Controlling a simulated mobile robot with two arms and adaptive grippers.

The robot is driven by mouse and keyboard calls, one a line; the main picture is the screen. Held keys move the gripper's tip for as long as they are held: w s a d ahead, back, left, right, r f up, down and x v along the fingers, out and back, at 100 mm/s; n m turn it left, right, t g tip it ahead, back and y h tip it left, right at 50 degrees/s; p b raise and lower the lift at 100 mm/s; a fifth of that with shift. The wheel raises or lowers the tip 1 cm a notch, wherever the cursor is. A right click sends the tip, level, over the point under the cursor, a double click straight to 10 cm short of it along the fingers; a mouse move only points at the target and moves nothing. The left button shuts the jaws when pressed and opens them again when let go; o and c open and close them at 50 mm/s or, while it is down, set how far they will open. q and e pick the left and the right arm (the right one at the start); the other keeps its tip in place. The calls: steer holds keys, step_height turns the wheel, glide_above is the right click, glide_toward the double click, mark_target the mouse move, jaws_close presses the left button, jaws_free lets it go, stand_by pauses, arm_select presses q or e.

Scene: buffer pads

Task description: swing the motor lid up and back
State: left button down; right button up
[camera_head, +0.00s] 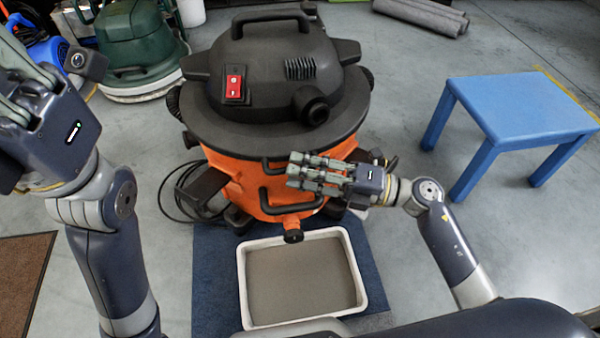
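The black motor lid (275,85) sits level on top of the orange drum (236,178) of a shop vacuum. It has a carry handle (270,22) on top, a red switch (234,84) and a round port (310,104) at the front right. My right gripper (292,172) is in front of the drum, just below the lid's rim, its fingers pointing left. It hides part of the drum's front, and I cannot tell whether it touches. My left gripper (20,95) is raised at the far left, apart from the vacuum and partly cut off by the frame.
A white tray (243,290) of grey liquid stands on a blue mat (215,270) below the drum's drain spout (292,232). A blue stool (520,105) stands at right. A green machine (138,40) is behind left. A black cord (175,195) lies left of the drum.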

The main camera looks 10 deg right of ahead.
steer(key=shift+w+a, duration=0.15)
steer(key=shift+a, duration=0.15)
jaws_close()
steer(key=shift+r, duration=0.15)
